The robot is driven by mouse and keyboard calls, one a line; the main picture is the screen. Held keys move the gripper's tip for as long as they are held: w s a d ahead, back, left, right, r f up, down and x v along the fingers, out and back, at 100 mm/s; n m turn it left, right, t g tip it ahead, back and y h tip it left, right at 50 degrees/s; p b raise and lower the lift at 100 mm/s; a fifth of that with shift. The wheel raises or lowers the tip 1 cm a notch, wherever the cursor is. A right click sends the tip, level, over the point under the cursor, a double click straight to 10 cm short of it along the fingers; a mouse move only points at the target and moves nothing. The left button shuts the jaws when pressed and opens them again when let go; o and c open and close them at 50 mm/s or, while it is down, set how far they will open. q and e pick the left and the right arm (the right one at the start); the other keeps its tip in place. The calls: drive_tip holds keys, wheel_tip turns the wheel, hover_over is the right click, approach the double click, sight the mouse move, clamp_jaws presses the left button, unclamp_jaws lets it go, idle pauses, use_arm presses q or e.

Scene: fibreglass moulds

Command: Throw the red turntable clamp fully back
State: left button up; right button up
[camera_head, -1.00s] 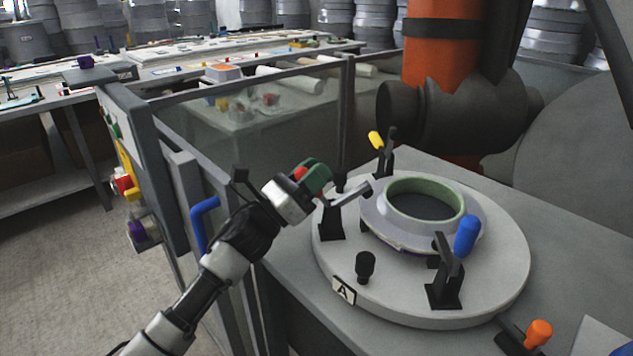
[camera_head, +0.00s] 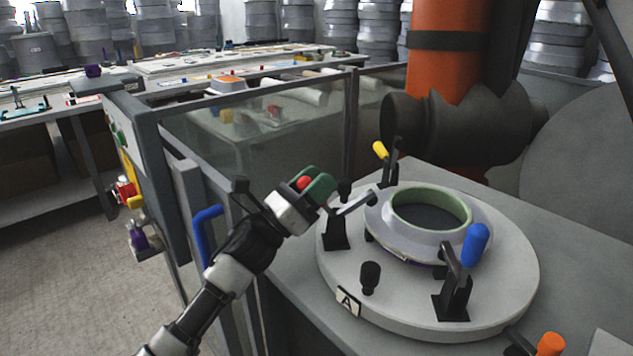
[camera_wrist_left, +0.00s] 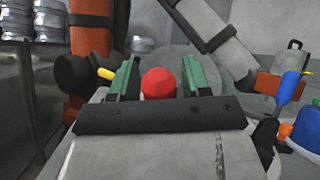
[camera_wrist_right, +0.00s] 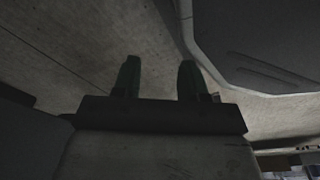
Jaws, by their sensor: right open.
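The red clamp handle (camera_head: 304,183) is at the left edge of the round grey turntable (camera_head: 410,302). Its black clamp base (camera_head: 335,237) stands on the turntable, with a grey arm reaching toward the mould. My left gripper (camera_head: 308,188) is at the handle, its green fingers open on either side of it. In the left wrist view the red handle (camera_wrist_left: 160,83) shows between the fingers, with a slight gap at each side. My right gripper (camera_wrist_right: 158,80) is open and empty in the right wrist view, away from the turntable.
A pale mould with a green rim (camera_head: 395,215) sits on the turntable. Blue (camera_head: 475,245), yellow (camera_head: 380,150) and orange (camera_head: 550,344) handles are around it. A blue door handle (camera_head: 205,232) is beside my left arm. A dark robot arm (camera_head: 460,125) stands behind.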

use_arm(q)
drive_tip(key=shift+o, duration=0.3)
drive_tip(key=shift+f, duration=0.1)
drive_tip(key=shift+s+a+f, duration=0.2)
drive_tip(key=shift+a, duration=0.05)
drive_tip(key=b+v, duration=0.1)
drive_tip(key=v, duration=0.9)
drive_tip(key=shift+b, duration=0.3)
use_arm(e)
drive_tip(key=shift+w+a+r, duration=0.2)
drive_tip(key=shift+w+r, duration=0.7)
drive_tip(key=shift+w, duration=0.1)
drive_tip(key=shift+w+a+r, duration=0.15)
drive_tip(key=shift+w+r, duration=0.7)
drive_tip(key=shift+w, duration=0.1)
